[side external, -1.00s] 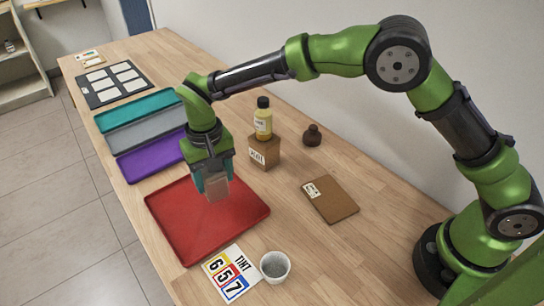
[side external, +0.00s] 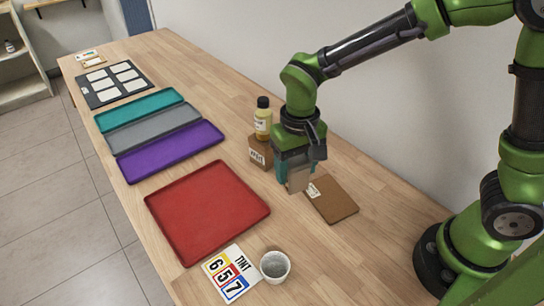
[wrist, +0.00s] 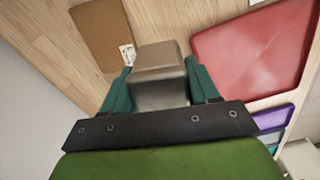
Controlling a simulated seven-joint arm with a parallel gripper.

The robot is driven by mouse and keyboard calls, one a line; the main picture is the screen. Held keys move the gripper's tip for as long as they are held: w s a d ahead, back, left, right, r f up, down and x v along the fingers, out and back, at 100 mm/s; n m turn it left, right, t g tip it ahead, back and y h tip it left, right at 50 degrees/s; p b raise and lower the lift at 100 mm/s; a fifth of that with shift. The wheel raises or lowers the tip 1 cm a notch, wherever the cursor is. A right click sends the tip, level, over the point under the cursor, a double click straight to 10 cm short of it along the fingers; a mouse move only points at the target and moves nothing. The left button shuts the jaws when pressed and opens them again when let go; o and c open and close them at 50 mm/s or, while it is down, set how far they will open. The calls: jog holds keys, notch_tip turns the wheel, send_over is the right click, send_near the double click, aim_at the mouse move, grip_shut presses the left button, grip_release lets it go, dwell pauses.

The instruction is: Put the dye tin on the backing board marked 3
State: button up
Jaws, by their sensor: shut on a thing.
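My gripper (side external: 296,167) is shut on a small grey-brown block-shaped thing (side external: 299,182), which I take for the dye tin. In the wrist view the tin (wrist: 157,60) sits between the teal fingers of my gripper (wrist: 160,84). The brown backing board (side external: 335,200) lies flat on the table with a white label at its upper left; its mark is too small to read. The tin appears above the table near the board's left edge; its exact height is unclear. In the wrist view the board (wrist: 103,34) is at the upper left, beyond the tin.
A red tray (side external: 207,212) lies left of my gripper, with purple (side external: 170,152), grey and teal trays beyond. A grey cup (side external: 275,266) and a number card (side external: 232,274) are in front.

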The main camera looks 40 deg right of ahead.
jog(key=s+d+r, duration=0.2)
jog(key=d, duration=0.5)
jog(key=n, duration=0.3)
send_over(330, 197)
notch_tip(330, 197, down, 8)
jog(key=shift+f, duration=0.2)
jog(key=shift+f, duration=0.1)
jog(key=o, duration=1.1)
jog(key=shift+o, duration=0.2)
